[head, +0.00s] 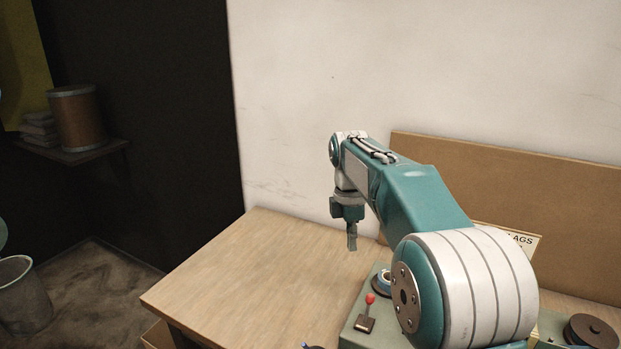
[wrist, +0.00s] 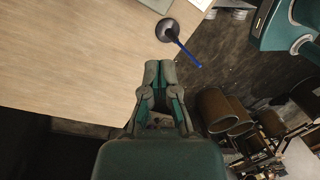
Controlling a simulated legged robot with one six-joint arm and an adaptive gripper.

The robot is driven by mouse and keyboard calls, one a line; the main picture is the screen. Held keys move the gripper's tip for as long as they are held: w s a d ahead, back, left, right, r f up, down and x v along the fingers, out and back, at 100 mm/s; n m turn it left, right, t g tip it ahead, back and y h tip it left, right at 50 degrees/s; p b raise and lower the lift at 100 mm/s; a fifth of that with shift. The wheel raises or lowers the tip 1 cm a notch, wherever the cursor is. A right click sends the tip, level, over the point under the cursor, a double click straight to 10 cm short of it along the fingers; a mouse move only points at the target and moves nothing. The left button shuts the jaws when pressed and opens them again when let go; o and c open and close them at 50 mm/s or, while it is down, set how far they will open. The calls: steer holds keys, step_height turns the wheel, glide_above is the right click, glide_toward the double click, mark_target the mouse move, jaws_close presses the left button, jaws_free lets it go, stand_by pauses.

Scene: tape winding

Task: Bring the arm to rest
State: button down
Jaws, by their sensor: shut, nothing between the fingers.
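My gripper (head: 352,241) hangs from my teal and white arm, pointing down above the wooden table (head: 235,270) in the head view. In the wrist view my gripper (wrist: 159,68) shows its two fingers together with nothing between them. It is near the table's edge in that view. My forearm and shoulder hide part of the table and the machine behind them.
A grey-green machine with a red-knobbed lever (head: 370,299) stands on the table beside my arm. A dark reel (head: 591,331) is at the lower right. A dark round thing with a blue handle (wrist: 168,31) lies on the table. The table's left part is clear.

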steer(key=s+d+r+m+t, duration=0.2)
steer(key=s+r+m, duration=0.3)
steer(key=s, duration=0.4)
steer(key=s+f+m+t, duration=0.2)
steer(key=s+f+m, duration=0.1)
steer(key=s+m, duration=0.4)
steer(key=s+d+f+m+t, duration=0.1)
steer(key=s+f+m+t, duration=0.2)
steer(key=s+m, duration=0.4)
steer(key=s, duration=0.5)
steer(key=shift+s+f+y, duration=0.3)
steer(key=shift+s, duration=0.05)
